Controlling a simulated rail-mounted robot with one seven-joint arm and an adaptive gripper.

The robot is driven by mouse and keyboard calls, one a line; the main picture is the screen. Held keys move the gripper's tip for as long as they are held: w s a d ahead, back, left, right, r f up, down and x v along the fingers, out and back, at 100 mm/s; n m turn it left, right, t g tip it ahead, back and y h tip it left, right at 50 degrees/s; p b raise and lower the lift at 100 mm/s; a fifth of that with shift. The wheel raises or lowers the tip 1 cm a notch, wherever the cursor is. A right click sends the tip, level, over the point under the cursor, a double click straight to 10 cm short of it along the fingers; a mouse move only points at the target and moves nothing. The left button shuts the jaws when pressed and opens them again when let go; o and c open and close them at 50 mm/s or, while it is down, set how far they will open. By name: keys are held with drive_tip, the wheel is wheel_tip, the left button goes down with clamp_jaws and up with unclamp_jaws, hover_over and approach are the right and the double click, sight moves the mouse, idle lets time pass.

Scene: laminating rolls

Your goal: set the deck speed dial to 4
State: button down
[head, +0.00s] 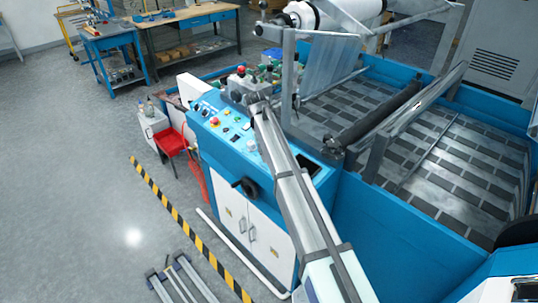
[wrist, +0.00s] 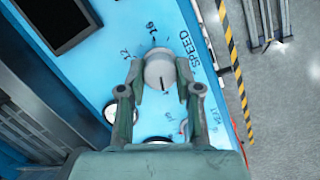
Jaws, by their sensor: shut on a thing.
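The speed dial (wrist: 158,72) is a round, pale grey knob on the blue panel in the wrist view. A dark line on its face lies toward the lower side of the picture. My gripper (wrist: 160,75) has one finger on each side of the dial and is shut on it. The word SPEED (wrist: 190,50) is printed to its right, with the numbers 16 (wrist: 151,27) above and 12 (wrist: 124,53) at upper left. Other marks are partly hidden or too small to read. In the head view my arm reaches over the panel, and the grip cannot be made out.
A dark screen (wrist: 58,22) is set in the panel at upper left of the wrist view. The head view shows a red button (head: 215,122) and a black handwheel (head: 245,187) on the blue machine. Striped floor tape (head: 190,230) and open floor lie left.

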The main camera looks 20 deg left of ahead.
drive_tip(key=shift+f, duration=0.1)
idle(0.4)
drive_tip(key=c, duration=0.8)
unclamp_jaws()
drive_tip(key=v, duration=1.2)
